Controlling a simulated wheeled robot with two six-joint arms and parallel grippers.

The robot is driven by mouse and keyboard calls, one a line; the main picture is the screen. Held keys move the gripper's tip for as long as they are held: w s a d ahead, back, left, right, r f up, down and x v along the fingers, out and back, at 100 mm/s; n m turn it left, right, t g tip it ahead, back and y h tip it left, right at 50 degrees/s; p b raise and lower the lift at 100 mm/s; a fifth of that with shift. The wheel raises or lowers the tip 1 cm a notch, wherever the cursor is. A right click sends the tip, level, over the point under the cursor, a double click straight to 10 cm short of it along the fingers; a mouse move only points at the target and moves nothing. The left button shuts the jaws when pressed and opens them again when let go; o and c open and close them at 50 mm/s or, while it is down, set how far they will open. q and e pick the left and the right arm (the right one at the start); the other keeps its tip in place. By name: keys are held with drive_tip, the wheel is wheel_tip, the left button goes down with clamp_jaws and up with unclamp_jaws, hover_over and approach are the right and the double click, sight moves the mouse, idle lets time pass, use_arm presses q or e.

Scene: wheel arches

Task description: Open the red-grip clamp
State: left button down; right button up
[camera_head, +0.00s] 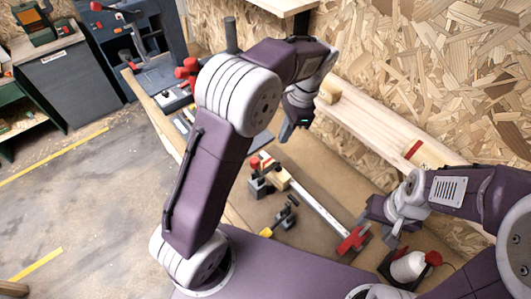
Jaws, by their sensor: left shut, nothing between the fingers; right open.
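A small dark toggle clamp with a red grip (254,163) stands on the workbench in the head view, beside a wooden strip. It is small, and I cannot tell the exact position of its lever. My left gripper (295,123) is shut and empty, pointing down above and to the right of this clamp, apart from it. My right gripper (380,230) is open and empty at the right, near the red end of a long bar clamp (323,213). Its fingertips are partly hard to make out.
A black clamp with a yellow part (283,217) lies nearer me. A white bottle with a red top (408,265) stands in a dark tray at right. A wooden shelf (400,125) runs along the chipboard wall. Red-topped tools (187,72) stand at the bench's far end.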

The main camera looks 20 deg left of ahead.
use_arm(q)
drive_tip(key=s+a+f+p, duration=0.2)
drive_tip(key=a+f, duration=0.3)
drive_tip(key=f, duration=0.5)
drive_tip(key=shift+p, duration=0.9)
use_arm(e)
drive_tip(key=shift+w+d+r, duration=0.1)
drive_tip(key=shift+w+r, duration=0.1)
drive_tip(key=shift+r, duration=0.4)
drive_tip(key=shift+w+d+r, duration=0.1)
drive_tip(key=shift+w+r, duration=0.1)
drive_tip(key=shift+r, duration=0.35)
drive_tip(key=shift+w+d+r, duration=0.1)
drive_tip(key=shift+w+r, duration=0.1)
drive_tip(key=shift+r, duration=0.4)
drive_tip(key=shift+s+f, duration=0.1)
